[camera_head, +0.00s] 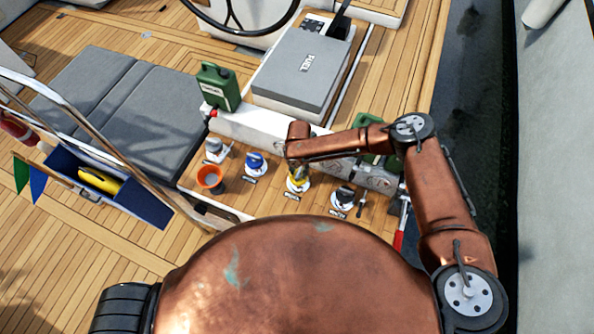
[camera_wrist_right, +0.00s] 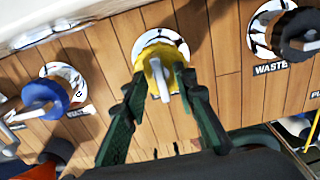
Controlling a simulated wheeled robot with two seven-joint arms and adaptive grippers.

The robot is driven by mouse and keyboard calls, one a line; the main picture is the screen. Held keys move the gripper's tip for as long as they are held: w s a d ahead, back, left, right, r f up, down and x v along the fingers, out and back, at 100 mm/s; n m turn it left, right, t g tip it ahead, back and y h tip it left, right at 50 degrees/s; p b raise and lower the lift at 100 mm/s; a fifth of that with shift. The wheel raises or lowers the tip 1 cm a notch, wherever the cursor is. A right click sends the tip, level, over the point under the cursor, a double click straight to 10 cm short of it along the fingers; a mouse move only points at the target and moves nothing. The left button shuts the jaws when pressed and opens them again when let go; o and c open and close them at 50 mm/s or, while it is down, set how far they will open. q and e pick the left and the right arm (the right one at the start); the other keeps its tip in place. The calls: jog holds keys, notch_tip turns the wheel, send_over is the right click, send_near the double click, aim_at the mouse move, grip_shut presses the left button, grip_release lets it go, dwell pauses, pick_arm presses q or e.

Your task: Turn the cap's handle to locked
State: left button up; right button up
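A yellow cap (camera_head: 298,184) with a grey bar handle sits on a round white plate on the wooden deck. In the right wrist view the yellow cap (camera_wrist_right: 150,72) is at top centre, its handle (camera_wrist_right: 160,84) pointing roughly down the picture. My right gripper (camera_wrist_right: 160,84) has a dark green finger on each side of the cap and handle, with a gap between the fingertips. I cannot tell whether the fingers touch the cap. In the head view my right gripper (camera_head: 298,172) is over the yellow cap. The plate's markings are too small to read. My left gripper is not in view.
A blue cap (camera_head: 256,161) and a black cap (camera_head: 344,196), labelled WASTE in the wrist view, flank the yellow one. A grey cap (camera_head: 215,148) and an orange bucket (camera_head: 210,178) are further left.

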grip_shut()
dwell(0.3)
jog(key=shift+a, duration=0.15)
dwell(0.3)
